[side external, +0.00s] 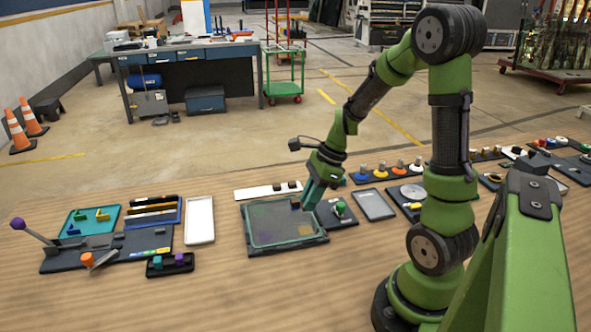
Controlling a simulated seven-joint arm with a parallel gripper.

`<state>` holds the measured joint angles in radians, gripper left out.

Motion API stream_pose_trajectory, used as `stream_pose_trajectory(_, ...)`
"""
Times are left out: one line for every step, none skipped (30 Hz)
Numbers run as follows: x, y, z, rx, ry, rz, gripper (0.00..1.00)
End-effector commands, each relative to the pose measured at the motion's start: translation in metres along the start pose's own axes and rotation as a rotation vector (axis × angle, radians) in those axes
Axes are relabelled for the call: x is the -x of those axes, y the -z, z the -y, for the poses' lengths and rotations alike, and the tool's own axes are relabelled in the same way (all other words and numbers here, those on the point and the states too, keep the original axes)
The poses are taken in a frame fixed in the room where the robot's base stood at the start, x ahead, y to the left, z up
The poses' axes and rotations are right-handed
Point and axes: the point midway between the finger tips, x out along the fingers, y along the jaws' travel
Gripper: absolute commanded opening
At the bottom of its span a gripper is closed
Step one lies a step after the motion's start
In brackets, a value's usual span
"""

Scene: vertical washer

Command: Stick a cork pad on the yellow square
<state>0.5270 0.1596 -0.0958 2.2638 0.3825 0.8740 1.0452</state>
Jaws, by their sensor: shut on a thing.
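A dark square panel with a teal-green rim (248,236) lies flat on the wooden table. Its surface shows dim coloured patches, and a small yellowish patch (296,203) shows near its far right corner, just left of my fingers. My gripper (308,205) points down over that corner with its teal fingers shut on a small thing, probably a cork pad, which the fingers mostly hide. I cannot tell whether it touches the panel. A white strip (252,193) behind the panel carries small brown blocks (278,187), which look like cork pads.
A black holder with a green knob (339,208) and a grey slab (373,204) lie close right of the panel. A white tray (200,220) and a lever board (120,250) lie left. Bare table (270,295) is free in front.

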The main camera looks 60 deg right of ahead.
Motion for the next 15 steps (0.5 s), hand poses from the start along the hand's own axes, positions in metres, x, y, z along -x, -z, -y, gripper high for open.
stream_pose_trajectory(-0.003,0.001,0.0,-0.001,-0.001,0.0,0.0)
stream_pose_trajectory(-0.005,0.002,0.0,-0.002,-0.002,0.001,0.0)
stream_pose_trajectory(-0.008,0.004,0.0,-0.001,-0.002,0.0,0.0)
stream_pose_trajectory(-0.011,0.005,0.0,-0.002,-0.002,-0.001,0.0)
stream_pose_trajectory(-0.014,0.006,0.0,-0.003,-0.003,0.0,0.0)
stream_pose_trajectory(-0.018,0.008,0.0,-0.003,-0.003,-0.001,0.0)
stream_pose_trajectory(-0.021,0.009,0.0,-0.002,-0.003,0.0,0.0)
stream_pose_trajectory(-0.024,0.01,0.0,-0.002,-0.004,0.0,0.0)
stream_pose_trajectory(-0.027,0.011,0.0,-0.002,-0.003,-0.001,0.0)
stream_pose_trajectory(-0.03,0.013,0.0,-0.003,-0.002,0.0,0.0)
stream_pose_trajectory(-0.033,0.014,0.0,-0.004,-0.003,0.0,0.0)
stream_pose_trajectory(-0.036,0.015,0.0,-0.002,-0.002,-0.001,0.0)
stream_pose_trajectory(-0.038,0.016,0.0,-0.002,-0.002,0.0,0.0)
stream_pose_trajectory(-0.041,0.017,0.0,-0.002,-0.002,0.001,0.0)
stream_pose_trajectory(-0.043,0.018,0.001,-0.001,-0.002,0.001,0.0)
